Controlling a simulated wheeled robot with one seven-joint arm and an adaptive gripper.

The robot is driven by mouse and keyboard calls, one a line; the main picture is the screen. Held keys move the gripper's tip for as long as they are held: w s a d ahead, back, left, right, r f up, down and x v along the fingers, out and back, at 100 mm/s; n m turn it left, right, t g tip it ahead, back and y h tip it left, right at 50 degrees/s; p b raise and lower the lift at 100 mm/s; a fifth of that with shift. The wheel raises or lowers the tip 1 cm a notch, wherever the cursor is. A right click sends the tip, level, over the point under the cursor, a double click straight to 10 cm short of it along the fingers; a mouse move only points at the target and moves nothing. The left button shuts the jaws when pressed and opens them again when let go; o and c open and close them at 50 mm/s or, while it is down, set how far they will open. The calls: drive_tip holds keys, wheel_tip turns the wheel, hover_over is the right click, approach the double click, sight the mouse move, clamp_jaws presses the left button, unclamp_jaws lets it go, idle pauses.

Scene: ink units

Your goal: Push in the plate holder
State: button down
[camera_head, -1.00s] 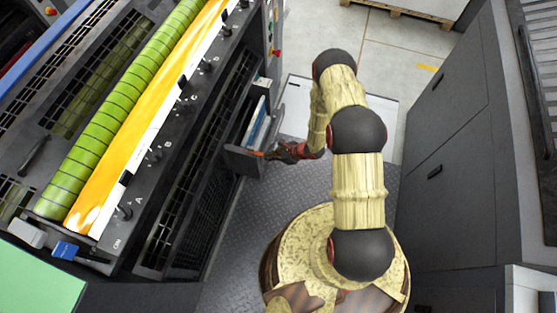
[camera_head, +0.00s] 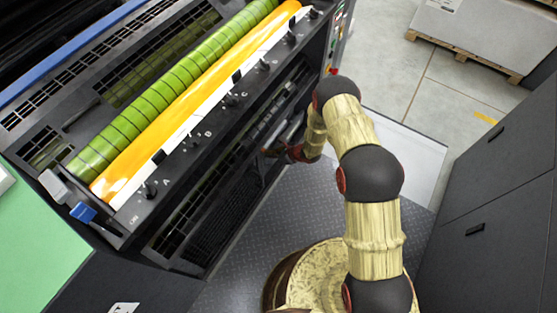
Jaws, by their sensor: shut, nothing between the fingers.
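The plate holder (camera_head: 292,128) is a dark part in the lower front of the printing unit (camera_head: 220,125). It now lies about in line with the front, and a pale strip shows along it. Its near end is partly hidden by my gripper, so I cannot tell whether it is fully flush. My gripper (camera_head: 270,153) is shut and empty, small in the picture, pointing left at the holder's near end. It looks close to or touching the holder; I cannot tell which.
A yellow and green roller (camera_head: 170,110) runs along the unit above a black panel with knobs. Grey cabinets (camera_head: 490,210) stand on the right. A pallet (camera_head: 465,55) stands at the back right.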

drive_tip(key=shift+w+a, duration=0.65)
drive_tip(key=shift+a, duration=0.25)
